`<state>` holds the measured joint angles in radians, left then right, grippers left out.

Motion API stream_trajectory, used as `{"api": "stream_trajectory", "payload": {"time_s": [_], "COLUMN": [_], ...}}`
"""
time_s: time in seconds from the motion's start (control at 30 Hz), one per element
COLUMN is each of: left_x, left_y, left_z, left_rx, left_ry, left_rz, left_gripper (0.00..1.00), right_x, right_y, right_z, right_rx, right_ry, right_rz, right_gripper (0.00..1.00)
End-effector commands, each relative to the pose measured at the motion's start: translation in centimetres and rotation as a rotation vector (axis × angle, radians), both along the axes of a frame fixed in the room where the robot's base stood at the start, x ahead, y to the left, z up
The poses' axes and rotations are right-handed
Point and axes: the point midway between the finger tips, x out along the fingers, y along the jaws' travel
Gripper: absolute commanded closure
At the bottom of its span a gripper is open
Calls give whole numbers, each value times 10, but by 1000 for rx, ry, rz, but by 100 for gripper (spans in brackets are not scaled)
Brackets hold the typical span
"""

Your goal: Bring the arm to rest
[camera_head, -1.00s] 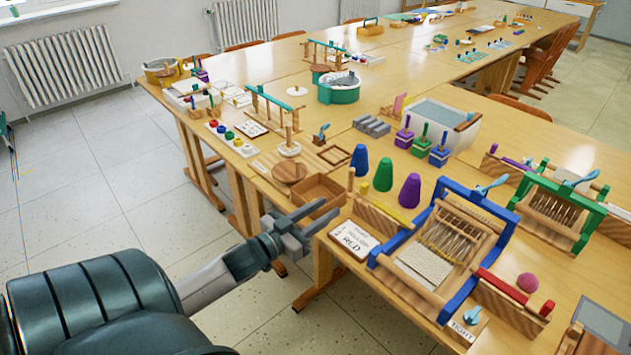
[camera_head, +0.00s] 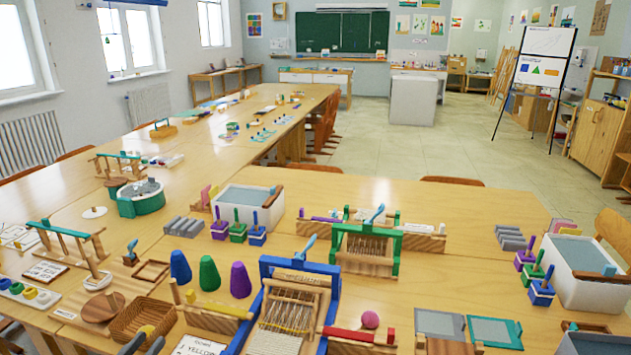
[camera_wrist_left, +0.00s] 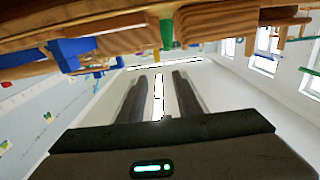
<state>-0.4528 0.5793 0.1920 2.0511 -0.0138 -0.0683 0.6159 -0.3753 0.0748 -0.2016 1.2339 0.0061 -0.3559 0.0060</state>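My left gripper (camera_head: 145,343) shows at the bottom left edge of the head view, beside the woven basket (camera_head: 128,319) at the table's near edge. Its two dark fingers are apart. In the left wrist view the fingers (camera_wrist_left: 158,82) also stand apart, with nothing seen between them; a bright strip shows through the gap. The rest of the left arm is below the head view's edge. My right gripper is in neither view.
The near table (camera_head: 488,196) holds a blue loom (camera_head: 331,319), a green loom (camera_head: 388,241), coloured cones (camera_head: 209,273) and a white tub (camera_head: 247,204). A small yellowish thing (camera_head: 147,329) lies at the basket. Clear tabletop lies behind the looms.

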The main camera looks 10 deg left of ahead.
Motion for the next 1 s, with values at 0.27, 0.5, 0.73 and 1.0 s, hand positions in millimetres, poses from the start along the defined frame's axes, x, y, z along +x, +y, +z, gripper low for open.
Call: {"api": "stream_trajectory", "payload": {"time_s": [0.27,0.5,0.73,1.0], "left_x": [-14,-57,-125,-190], "left_y": [-20,-63,-122,-172], "left_z": [-39,-104,-156,-177], "left_rx": [12,51,100,142], "left_ry": [138,426,758,1017], "left_rz": [61,129,120,51], "left_gripper": [69,69,69,69], "right_x": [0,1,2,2], "right_y": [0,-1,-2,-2], "right_z": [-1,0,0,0], "right_rx": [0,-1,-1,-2], "right_ry": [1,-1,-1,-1], "right_rz": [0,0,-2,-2], "right_gripper": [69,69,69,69]}}
